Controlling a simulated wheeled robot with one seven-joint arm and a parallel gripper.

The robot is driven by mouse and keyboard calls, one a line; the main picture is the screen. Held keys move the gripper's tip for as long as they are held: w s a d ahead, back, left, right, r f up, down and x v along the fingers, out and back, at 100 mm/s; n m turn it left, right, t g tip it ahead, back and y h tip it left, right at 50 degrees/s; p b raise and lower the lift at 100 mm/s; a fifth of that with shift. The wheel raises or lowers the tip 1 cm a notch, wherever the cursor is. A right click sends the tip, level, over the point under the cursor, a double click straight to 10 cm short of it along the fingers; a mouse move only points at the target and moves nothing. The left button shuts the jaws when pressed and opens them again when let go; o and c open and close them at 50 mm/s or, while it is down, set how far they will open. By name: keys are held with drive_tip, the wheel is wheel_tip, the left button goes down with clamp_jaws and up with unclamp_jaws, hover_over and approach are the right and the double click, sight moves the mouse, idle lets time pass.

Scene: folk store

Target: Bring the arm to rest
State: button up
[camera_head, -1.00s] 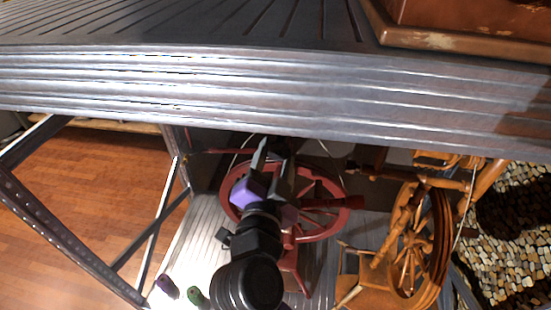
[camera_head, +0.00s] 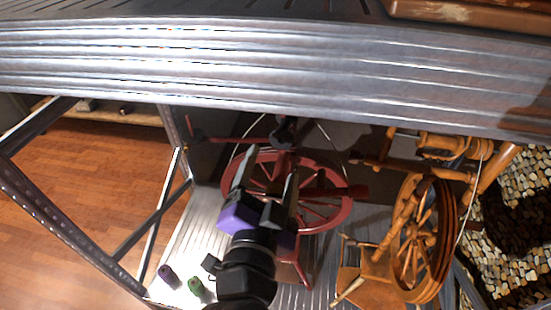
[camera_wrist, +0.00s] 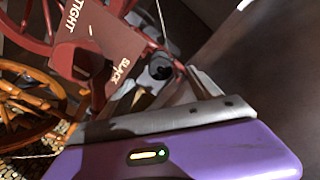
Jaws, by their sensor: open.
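My gripper (camera_head: 267,178) is open, with its two fingers apart and pointing up in the head view, in front of a red spinning wheel (camera_head: 345,205). Nothing shows held between the fingers. My arm's black wrist and purple gripper body cover part of the wheel. In the wrist view, the purple gripper body (camera_wrist: 190,155) fills the bottom. Beyond it are a red wooden part lettered TIGHT and SLACK (camera_wrist: 95,45) and a dark round piece (camera_wrist: 160,68). I cannot tell how far the fingers are from these.
A ribbed metal shelf (camera_head: 270,65) crosses above my gripper. An orange wooden spinning wheel (camera_head: 408,240) stands to the right. A purple spool (camera_head: 167,274) and a green spool (camera_head: 195,286) stand at lower left. A metal frame (camera_head: 60,215) stands left, with open wooden floor beyond.

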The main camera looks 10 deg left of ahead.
drive_tip(key=shift+s, duration=0.5)
drive_tip(key=shift+a+r+n, duration=0.1)
drive_tip(key=shift+n, duration=0.2)
drive_tip(key=s+a+r+n+y, duration=0.2)
drive_tip(key=a+n+y, duration=0.3)
drive_tip(key=n, duration=0.1)
wheel_tip(320, 180, down, 4)
drive_tip(key=s+d+n+y, duration=0.2)
drive_tip(key=s+n+y, duration=0.1)
drive_tip(key=n, duration=0.1)
drive_tip(key=s+d+f+m+g+h, duration=0.1)
drive_tip(key=s+d+f+h, duration=0.2)
drive_tip(key=s+d, duration=1)
drive_tip(key=s+d+f+m+g+h+p, duration=0.1)
drive_tip(key=s+d+f+h, duration=0.3)
drive_tip(key=s+d, duration=0.9)
wheel_tip(320, 180, down, 4)
drive_tip(key=d+g, duration=0.1)
drive_tip(key=d, duration=0.1)
drive_tip(key=shift+s+d+r, duration=0.2)
drive_tip(key=shift+d, duration=0.2)
